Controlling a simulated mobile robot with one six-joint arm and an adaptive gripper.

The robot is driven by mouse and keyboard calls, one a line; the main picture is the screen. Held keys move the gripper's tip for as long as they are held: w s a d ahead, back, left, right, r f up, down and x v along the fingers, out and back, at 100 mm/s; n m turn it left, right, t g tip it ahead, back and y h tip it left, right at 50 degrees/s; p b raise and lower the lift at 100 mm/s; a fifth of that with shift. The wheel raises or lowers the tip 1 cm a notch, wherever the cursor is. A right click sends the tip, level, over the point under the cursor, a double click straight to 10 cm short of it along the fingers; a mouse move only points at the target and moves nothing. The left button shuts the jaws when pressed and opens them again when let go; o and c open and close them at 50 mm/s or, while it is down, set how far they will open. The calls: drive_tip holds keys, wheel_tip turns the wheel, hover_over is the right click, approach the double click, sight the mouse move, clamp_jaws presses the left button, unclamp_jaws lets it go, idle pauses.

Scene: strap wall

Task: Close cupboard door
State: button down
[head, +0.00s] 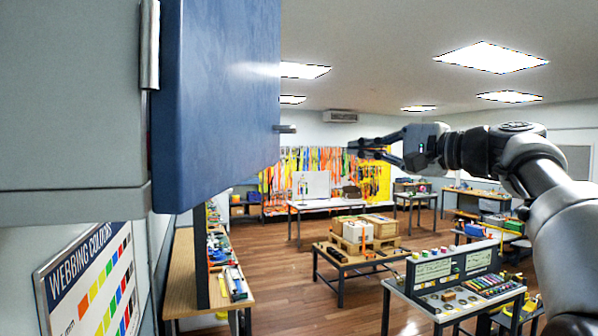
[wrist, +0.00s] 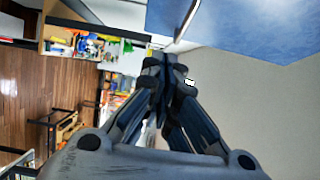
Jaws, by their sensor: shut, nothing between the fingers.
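The blue cupboard door (head: 215,100) fills the upper left of the head view, beside the grey cupboard body (head: 70,100). A metal hinge (head: 149,45) shows at the door's left edge. The door stands out from the body; how wide is hard to tell. A small grey handle (head: 287,129) juts from its right side. My gripper (head: 353,148) is shut and empty, to the right of the handle with a visible gap in the head view. In the wrist view, my gripper (wrist: 165,62) points toward a blue panel (wrist: 245,25), which appears to be the door; contact cannot be told.
A webbing colours board (head: 92,285) hangs below the cupboard. A wooden bench (head: 182,275) with tools stands beneath the door.

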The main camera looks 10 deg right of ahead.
drive_tip(key=a, duration=0.3)
drive_tip(key=p, duration=0.3)
approach(277, 149)
drive_tip(key=w+d, duration=0.2)
drive_tip(key=w, duration=0.1)
drive_tip(key=shift+h, duration=0.3)
drive_tip(key=a, duration=0.2)
drive_tip(key=w+a, duration=0.1)
drive_tip(key=a, duration=0.1)
drive_tip(key=shift+w+a+r, duration=0.1)
drive_tip(key=shift+a+r, duration=0.1)
drive_tip(key=shift+a, duration=0.1)
drive_tip(key=shift+w+d, duration=0.1)
